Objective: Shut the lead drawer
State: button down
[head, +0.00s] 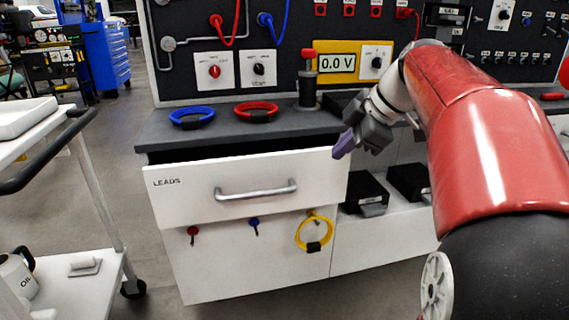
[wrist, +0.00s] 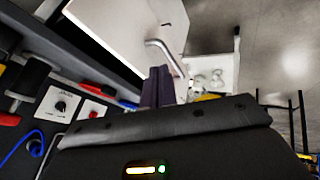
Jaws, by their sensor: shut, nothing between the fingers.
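The lead drawer (head: 255,185) is a white front marked "LEADS" with a silver bar handle (head: 256,191). It stands pulled out from the bench, with a dark gap showing above its front. My gripper (head: 341,145) has purple fingers and is at the drawer's upper right corner in the head view. In the wrist view the fingers (wrist: 157,84) are together and empty, and they overlap the white drawer front (wrist: 125,30) near the handle (wrist: 165,56). I cannot tell whether they touch the drawer.
A yellow coil (head: 314,233) hangs below the drawer. Black boxes (head: 368,192) sit on the right shelf. A white cart (head: 85,160) stands at left, with bare floor between it and the bench.

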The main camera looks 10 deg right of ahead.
jog(key=shift+n, duration=0.6)
jog(key=w+a+f, duration=0.1)
jog(key=w+f, duration=0.1)
jog(key=w, duration=0.1)
jog(key=w+a+f, duration=0.1)
jog(key=w+f, duration=0.2)
jog(key=w+a+f, duration=0.1)
jog(key=w+f, duration=0.1)
jog(key=shift+w+f+b, duration=0.3)
jog(key=shift+w+b, duration=0.1)
jog(key=shift+w, duration=0.55)
jog(key=w+p, duration=0.3)
jog(key=w, duration=0.4)
jog(key=shift+w, duration=0.35)
jog(key=shift+r, duration=0.1)
